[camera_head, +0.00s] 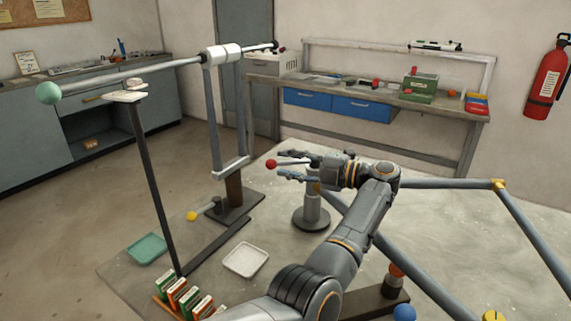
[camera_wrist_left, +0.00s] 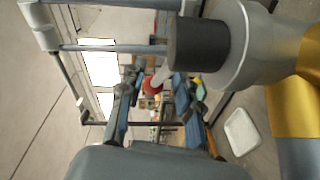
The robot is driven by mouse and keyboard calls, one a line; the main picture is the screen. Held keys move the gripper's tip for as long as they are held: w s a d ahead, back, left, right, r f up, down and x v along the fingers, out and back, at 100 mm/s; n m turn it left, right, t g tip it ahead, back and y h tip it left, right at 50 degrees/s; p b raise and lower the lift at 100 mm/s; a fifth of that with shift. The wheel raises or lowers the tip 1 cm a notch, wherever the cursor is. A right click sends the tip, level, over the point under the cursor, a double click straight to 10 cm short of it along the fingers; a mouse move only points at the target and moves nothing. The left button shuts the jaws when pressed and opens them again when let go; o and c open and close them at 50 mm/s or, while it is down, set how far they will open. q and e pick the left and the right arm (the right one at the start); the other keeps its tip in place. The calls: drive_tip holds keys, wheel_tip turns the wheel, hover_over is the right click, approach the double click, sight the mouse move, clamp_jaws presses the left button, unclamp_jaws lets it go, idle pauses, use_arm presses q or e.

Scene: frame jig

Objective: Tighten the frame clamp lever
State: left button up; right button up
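A lever with a red knob (camera_head: 271,163) and a pale rod reaches left from the top of a grey clamp post (camera_head: 311,207) on a round dark base. My left gripper (camera_head: 281,164) is level with the lever, its fingers pointing left and spread apart. The knob shows between or just beyond the fingertips; contact cannot be made out. In the left wrist view the red knob (camera_wrist_left: 152,86) lies between the two open fingers (camera_wrist_left: 157,95), with the pale rod running to a black cylinder (camera_wrist_left: 197,45). My right gripper is not in view.
A white tray (camera_head: 246,260), a green tray (camera_head: 147,248) and a block rack (camera_head: 183,300) lie at the near left. Blue-grey frame bars (camera_head: 450,184) extend right.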

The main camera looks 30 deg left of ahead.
use_arm(q)
drive_tip(key=d, duration=0.6)
drive_tip(key=shift+w+d+r, duration=0.15)
drive_tip(key=shift+d, duration=0.05)
